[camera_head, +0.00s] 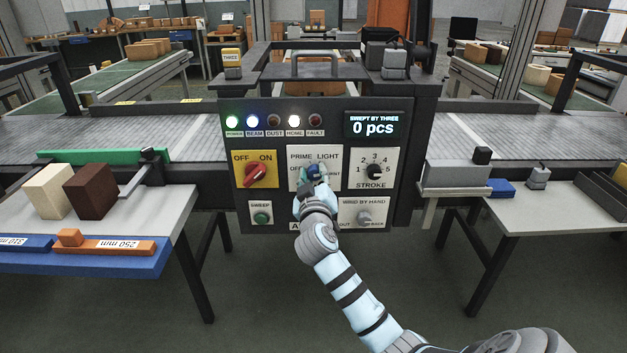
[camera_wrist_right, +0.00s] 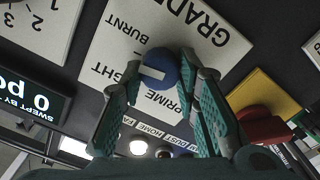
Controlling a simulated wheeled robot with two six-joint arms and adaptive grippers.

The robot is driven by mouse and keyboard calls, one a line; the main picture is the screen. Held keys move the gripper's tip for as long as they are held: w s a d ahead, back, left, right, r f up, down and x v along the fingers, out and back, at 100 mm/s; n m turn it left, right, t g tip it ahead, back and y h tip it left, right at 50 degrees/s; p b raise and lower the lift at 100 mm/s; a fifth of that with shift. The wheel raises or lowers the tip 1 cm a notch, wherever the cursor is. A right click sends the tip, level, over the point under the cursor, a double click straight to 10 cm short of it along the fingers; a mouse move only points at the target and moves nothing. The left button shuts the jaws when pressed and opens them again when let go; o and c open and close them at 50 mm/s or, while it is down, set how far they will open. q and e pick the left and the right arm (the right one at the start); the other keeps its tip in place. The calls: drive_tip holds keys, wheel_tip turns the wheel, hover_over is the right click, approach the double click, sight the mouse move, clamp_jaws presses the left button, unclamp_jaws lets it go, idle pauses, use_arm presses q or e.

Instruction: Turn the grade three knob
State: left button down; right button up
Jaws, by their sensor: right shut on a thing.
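The grade knob is a round blue knob (camera_wrist_right: 158,67) with a white mark. It sits on a white plate (camera_wrist_right: 101,47) lettered PRIME, LIGHT, BURNT and GRADE, upside down in the right wrist view. The white mark lies on the side of the knob toward LIGHT and BURNT. My right gripper (camera_wrist_right: 160,76) is shut on the knob, one teal-padded finger on each side. In the head view my right gripper (camera_head: 314,180) covers the knob's middle and much of the plate (camera_head: 334,160). My left gripper is not in view.
A red OFF/ON knob (camera_head: 257,174) is left of the grade plate, and a black STROKE knob (camera_head: 375,169) is right of it. Below are a green SWEEP button (camera_head: 262,217) and a grey hand knob (camera_head: 364,217). The display (camera_head: 375,125) reads 0 pcs.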

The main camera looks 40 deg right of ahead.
drive_tip(key=shift+m, duration=0.3)
drive_tip(key=o, duration=1.2)
drive_tip(key=shift+c, duration=0.2)
drive_tip(key=v, duration=1.2)
